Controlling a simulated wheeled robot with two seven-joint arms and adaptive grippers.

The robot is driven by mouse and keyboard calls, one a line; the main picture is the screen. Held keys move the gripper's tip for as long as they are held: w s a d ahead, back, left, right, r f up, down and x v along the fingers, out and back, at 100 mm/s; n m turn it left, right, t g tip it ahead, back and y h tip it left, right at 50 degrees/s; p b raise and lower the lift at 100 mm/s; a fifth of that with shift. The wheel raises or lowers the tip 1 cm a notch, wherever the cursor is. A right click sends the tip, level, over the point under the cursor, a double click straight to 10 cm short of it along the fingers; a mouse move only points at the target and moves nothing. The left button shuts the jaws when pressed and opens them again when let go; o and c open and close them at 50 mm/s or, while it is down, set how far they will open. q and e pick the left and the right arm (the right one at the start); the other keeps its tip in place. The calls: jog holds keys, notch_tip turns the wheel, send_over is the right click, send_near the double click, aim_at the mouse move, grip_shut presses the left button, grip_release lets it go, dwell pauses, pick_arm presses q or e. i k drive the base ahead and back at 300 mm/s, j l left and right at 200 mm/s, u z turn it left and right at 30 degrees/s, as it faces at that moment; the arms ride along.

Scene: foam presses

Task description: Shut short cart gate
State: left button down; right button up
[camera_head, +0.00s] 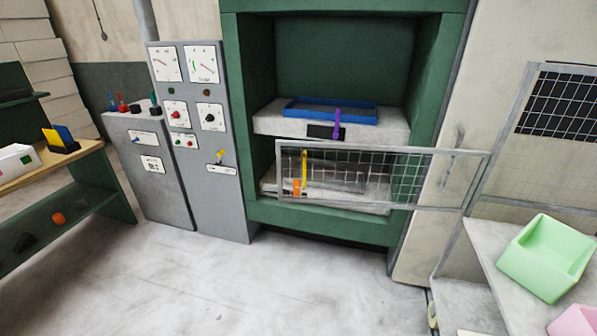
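A short wire-mesh gate (425,178) with a grey metal frame stands out to the left from the cart (480,245) at the right. Its right end meets the cart's grey post, and its free left end reaches across the front of the green press (262,212). The gate appears swung open. The cart has pale shelves and a taller mesh panel (562,105) at its right. Neither of my grippers is in view.
Behind the gate, the press holds a blue tray (330,108) with a purple handle on its upper platen. A green bin (547,258) and pink bin (577,322) sit on the cart. A grey control cabinet (208,140) stands left. The floor in front is clear.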

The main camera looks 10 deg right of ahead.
aim_at(485, 155)
jog(key=i+j+z, duration=0.1)
jog(key=i+z, duration=0.3)
jog(key=i, duration=0.15)
jog(key=i+j+z, duration=0.25)
jog(key=i+z, duration=0.2)
jog(key=i+j+z, duration=0.4)
jog(key=i, duration=0.2)
